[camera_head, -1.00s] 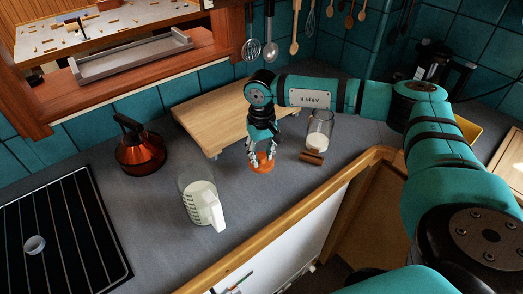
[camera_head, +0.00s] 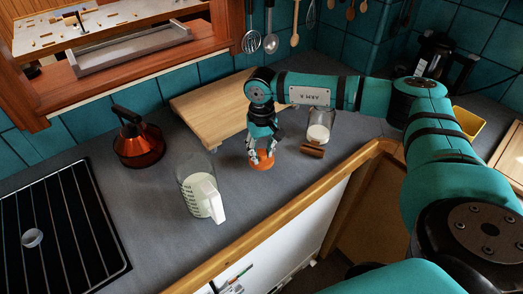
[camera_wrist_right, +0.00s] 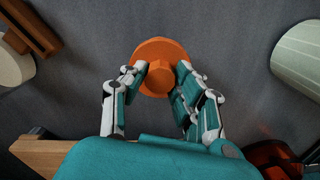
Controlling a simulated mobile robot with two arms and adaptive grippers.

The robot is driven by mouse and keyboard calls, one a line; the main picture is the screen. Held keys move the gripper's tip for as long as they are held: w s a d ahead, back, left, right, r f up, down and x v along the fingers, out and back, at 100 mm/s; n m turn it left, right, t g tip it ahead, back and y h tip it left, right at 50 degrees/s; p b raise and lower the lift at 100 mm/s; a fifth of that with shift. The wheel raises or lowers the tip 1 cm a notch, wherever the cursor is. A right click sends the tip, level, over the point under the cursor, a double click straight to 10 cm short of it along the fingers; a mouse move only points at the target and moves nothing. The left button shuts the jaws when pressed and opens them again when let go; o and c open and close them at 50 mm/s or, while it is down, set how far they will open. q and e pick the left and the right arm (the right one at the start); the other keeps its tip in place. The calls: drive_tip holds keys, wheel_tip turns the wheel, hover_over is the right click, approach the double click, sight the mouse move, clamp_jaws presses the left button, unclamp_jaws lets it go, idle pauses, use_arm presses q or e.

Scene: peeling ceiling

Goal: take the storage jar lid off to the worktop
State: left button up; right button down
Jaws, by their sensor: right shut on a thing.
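The orange round lid (camera_head: 261,161) is at the worktop (camera_head: 240,205), in front of the wooden board and apart from the jar. My right gripper (camera_head: 262,150) points down from above and is shut on the lid's knob. In the right wrist view the lid (camera_wrist_right: 158,52) shows between the two fingers of the gripper (camera_wrist_right: 160,75). I cannot tell whether the lid touches the worktop or hangs just above it. The storage jar (camera_head: 320,127), clear glass with white contents, stands open to the right of the lid. My left gripper is not in view.
A measuring jug (camera_head: 202,192) stands at the front left, a copper kettle (camera_head: 138,145) farther left, a hob (camera_head: 60,235) beyond. The wooden board (camera_head: 215,105) lies behind the lid. Worktop between lid and jug is clear.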

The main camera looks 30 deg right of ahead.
drive_tip(key=shift+f+b, duration=0.95)
drive_tip(key=shift+f, duration=0.15)
drive_tip(key=c, duration=0.9)
unclamp_jaws()
wheel_tip(320, 180, up, 17)
drive_tip(key=p, duration=0.3)
